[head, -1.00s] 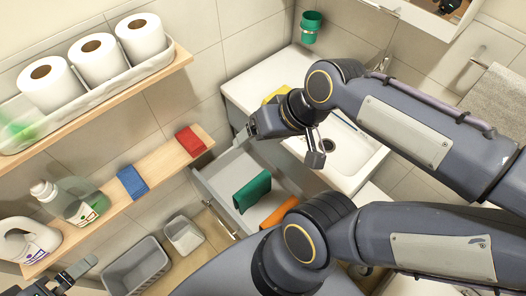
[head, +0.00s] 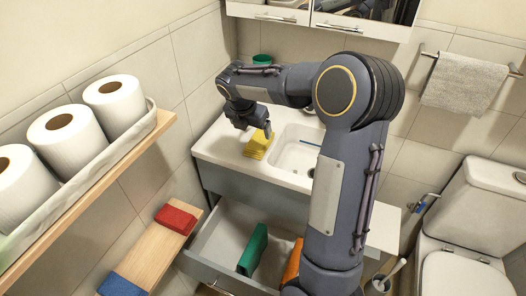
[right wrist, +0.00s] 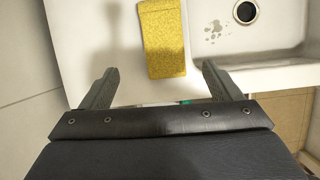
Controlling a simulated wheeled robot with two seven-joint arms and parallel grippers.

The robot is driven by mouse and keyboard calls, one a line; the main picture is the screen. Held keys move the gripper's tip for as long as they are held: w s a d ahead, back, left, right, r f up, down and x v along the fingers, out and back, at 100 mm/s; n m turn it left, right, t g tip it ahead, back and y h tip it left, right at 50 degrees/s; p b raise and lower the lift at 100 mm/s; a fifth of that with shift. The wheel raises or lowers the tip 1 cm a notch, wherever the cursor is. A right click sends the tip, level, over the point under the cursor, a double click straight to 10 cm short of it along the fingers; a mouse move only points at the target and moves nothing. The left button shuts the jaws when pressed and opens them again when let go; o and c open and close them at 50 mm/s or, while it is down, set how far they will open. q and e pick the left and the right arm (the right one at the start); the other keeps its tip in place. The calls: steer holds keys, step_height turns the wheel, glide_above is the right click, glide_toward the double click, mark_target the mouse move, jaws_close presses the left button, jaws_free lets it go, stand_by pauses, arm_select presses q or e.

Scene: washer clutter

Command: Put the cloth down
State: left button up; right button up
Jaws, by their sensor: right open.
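A yellow cloth (head: 257,146) lies on the white counter just left of the sink basin. It also shows as a flat yellow rectangle in the right wrist view (right wrist: 163,38). My left gripper is out of view.
The open drawer (head: 214,238) below holds a green cloth (head: 252,249) and an orange one (head: 292,262). Red (head: 176,219) and blue (head: 119,286) cloths lie on the lower shelf. The sink basin (head: 296,153) is right of the yellow cloth. A toilet (head: 465,240) stands at right.

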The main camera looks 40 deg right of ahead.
mark_target(259, 140)
steer(key=shift+w+d+f+n, duration=0.2)
steer(key=shift+d+f+n, duration=0.1)
steer(key=shift+d+f, duration=0.15)
steer(key=x, duration=0.7)
steer(key=shift+s+d+f, duration=0.15)
steer(key=shift+d, duration=0.15)
steer(key=c, duration=1.2)
steer(key=shift+o, duration=0.2)
